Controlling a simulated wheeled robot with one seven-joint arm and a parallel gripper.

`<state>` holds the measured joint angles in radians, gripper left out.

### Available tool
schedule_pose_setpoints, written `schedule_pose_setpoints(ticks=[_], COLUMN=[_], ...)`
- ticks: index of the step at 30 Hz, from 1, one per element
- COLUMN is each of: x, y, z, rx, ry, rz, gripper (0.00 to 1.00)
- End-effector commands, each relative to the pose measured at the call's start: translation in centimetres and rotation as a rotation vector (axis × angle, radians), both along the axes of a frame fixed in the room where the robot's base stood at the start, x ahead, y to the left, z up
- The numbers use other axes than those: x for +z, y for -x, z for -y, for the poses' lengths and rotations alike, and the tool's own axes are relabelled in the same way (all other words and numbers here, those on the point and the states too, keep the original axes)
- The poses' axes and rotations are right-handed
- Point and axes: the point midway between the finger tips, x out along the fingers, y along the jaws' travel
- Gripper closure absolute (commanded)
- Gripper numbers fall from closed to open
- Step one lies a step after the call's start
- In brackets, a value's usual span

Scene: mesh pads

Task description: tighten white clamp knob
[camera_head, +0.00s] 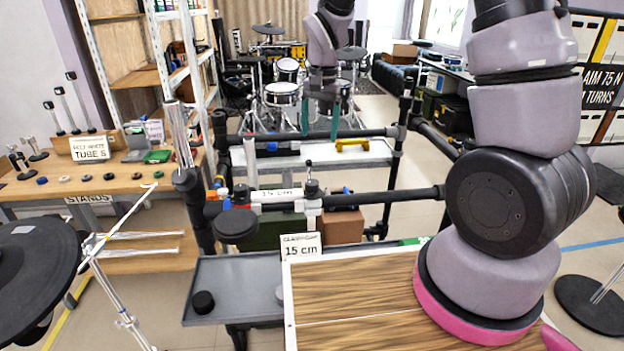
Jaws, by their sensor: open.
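My gripper (320,120) points down above the far part of the black tube rack (300,134). Its two greenish fingers are apart, with nothing visible between them. A small cluster of coloured knobs (222,192), with red, blue and white parts, sits at the rack's left joint. A white clamp piece (313,214) is on the front bar, below a dark knob. I cannot tell for sure which white part is the clamp knob, or how tight it is. My gripper is apart from both.
A grey tray (232,272) and a wood-grain board (350,300) lie in front, with a "15 cm" sign (301,247). A workbench (110,180) with stands is at left. A drum kit (283,93) is behind. A white upright tube (250,158) rises from the rack.

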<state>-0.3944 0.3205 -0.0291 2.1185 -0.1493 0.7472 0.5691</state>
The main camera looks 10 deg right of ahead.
Motion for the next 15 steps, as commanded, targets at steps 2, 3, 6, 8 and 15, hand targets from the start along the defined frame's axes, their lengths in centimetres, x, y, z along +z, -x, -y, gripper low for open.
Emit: schedule_pose_setpoints(ticks=[2, 3, 6, 8, 15], x=[-2.2, -3.0, -4.2, -4.6, -7.8], y=[-0.2, -0.3, -0.4, -0.4, -0.3], z=[-1.0, -1.3, -1.8, -1.8, -1.8], rx=[0.003, 0.002, 0.0, -0.001, -0.001], ry=[0.019, 0.026, 0.036, 0.038, 0.04], rz=[-0.027, -0.036, -0.047, -0.051, -0.055], gripper=[0.19, 0.19, 0.19, 0.19, 0.19])
